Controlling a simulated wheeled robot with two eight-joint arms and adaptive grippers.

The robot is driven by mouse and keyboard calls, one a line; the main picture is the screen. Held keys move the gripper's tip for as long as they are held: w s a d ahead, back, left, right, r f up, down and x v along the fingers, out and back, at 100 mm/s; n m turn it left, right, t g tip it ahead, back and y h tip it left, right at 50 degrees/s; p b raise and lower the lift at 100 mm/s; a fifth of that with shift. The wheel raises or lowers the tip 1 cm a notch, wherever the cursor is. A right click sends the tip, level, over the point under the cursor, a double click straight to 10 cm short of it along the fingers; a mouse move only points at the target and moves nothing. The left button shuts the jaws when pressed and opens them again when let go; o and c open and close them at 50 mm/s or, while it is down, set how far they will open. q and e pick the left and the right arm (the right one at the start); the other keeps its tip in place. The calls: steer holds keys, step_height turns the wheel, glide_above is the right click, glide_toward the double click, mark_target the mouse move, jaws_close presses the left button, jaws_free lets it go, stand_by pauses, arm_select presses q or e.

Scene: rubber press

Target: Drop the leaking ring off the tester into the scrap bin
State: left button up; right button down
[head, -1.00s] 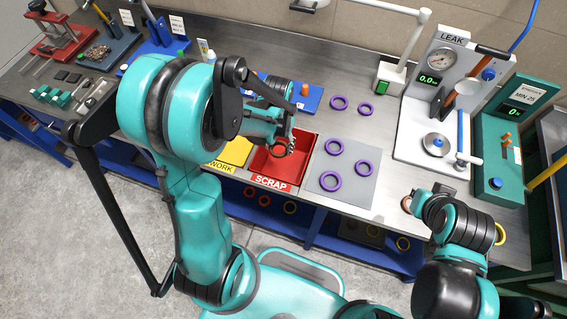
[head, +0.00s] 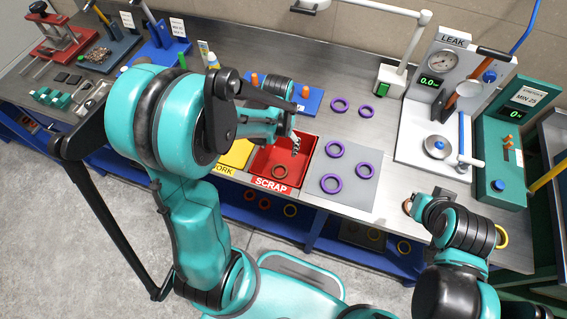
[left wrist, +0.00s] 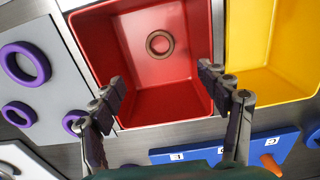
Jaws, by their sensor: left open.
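A brown ring (head: 280,172) lies flat on the floor of the red scrap bin (head: 302,166), towards its front near the SCRAP label. In the left wrist view the ring (left wrist: 160,44) rests inside the bin (left wrist: 190,104), apart from the fingers. My left gripper (head: 294,141) is open and empty above the bin. Its two spread fingers show in the left wrist view (left wrist: 163,84). The leak tester (head: 437,120) stands at the right, its round plate (head: 438,147) free of any ring. My right gripper (head: 410,206) is low at the bench's front edge; its fingers are too small to read.
A yellow WORK bin (head: 236,154) adjoins the scrap bin on the left. A grey mat (head: 352,185) with purple rings lies on its right, with more purple rings (head: 340,104) behind. A blue fixture (head: 308,98) stands behind the bins. A teal gauge unit (head: 497,160) stands at far right.

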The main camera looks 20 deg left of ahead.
arm_select(q)
step_height(320, 180, up, 10)
stand_by(0.3)
steer(key=shift+s+r, duration=0.1)
steer(key=shift+s, duration=0.05)
steer(key=s+d+f+t+b, duration=0.1)
steer(key=s+d+t+b, duration=0.2)
steer(key=s+t+b, duration=0.2)
steer(key=s+t, duration=0.2)
steer(key=s, duration=0.1)
steer(key=shift+s+d+f+m, duration=0.2)
steer(key=shift+s+d+m, duration=0.05)
steer(key=shift+s+m, duration=0.05)
steer(key=shift+d, duration=0.1)
stand_by(0.9)
